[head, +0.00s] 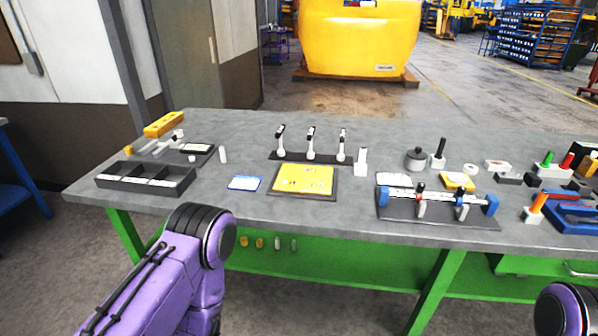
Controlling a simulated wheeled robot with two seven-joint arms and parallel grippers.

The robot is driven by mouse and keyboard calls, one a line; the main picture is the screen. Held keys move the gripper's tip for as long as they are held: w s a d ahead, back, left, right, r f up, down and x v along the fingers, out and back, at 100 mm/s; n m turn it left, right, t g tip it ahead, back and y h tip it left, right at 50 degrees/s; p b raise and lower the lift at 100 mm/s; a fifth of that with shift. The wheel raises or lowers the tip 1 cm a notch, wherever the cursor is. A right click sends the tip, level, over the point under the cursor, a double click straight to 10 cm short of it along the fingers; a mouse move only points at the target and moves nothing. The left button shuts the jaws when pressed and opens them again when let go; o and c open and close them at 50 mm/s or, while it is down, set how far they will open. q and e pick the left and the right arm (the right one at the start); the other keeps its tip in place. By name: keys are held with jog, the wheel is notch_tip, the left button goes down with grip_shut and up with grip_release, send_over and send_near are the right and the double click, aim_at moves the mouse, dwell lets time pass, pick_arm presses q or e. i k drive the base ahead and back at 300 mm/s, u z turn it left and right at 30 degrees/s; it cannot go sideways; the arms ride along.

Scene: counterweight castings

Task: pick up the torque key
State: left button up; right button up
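I cannot tell for sure which thing is the torque key. Three upright black-and-white pieces stand in a row on a dark base (293,156) at the middle back of the grey table (240,213). At the right, an orange-handled piece (537,205) stands by a blue tray (573,224), and pieces with a green handle (547,159) and a red handle (567,161) stand behind it. Neither of my grippers is in view; only purple arm links show, at the lower left and the bottom right corner, in front of the table.
A black compartment tray (181,185) and a yellow block (164,124) lie at the left. A yellow plate (303,180) lies at the centre. A fixture with blue ends (440,213) stands right of centre. The table's front strip is mostly bare at left and centre.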

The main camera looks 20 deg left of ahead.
aim_at(340, 157)
jog(key=u, duration=0.35)
jog(key=i, duration=0.85)
jog(key=u, duration=0.45)
